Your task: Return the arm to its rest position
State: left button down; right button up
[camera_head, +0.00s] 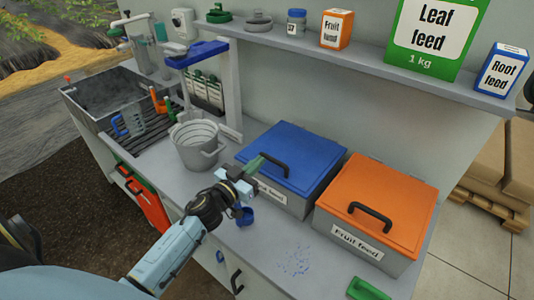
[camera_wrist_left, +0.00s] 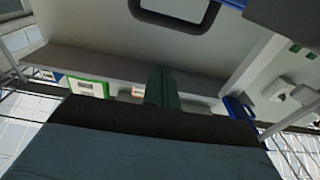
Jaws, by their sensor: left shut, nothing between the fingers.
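My left arm comes in from the lower left in the head view. My left gripper (camera_head: 256,164) is at the front left edge of the blue-lidded bin (camera_head: 290,150), its fingertips close to the black lid handle. I cannot tell whether it touches the lid. In the left wrist view the dark green fingers (camera_wrist_left: 164,87) are together with nothing between them. My right gripper is in neither view.
An orange-lidded bin (camera_head: 375,198) stands right of the blue one. A grey bucket (camera_head: 197,144) is to the left. A blue object (camera_head: 246,216) lies by my wrist. Blue specks (camera_head: 297,262) and a green object (camera_head: 367,290) lie in front. A shelf (camera_head: 400,76) runs above.

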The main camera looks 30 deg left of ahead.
pick_arm(q)
jog(key=s, duration=0.3)
jog(key=shift+s+a+f, duration=0.1)
jog(key=shift+a+f, duration=0.05)
jog(key=shift+a, duration=0.05)
jog(key=shift+y, duration=0.3)
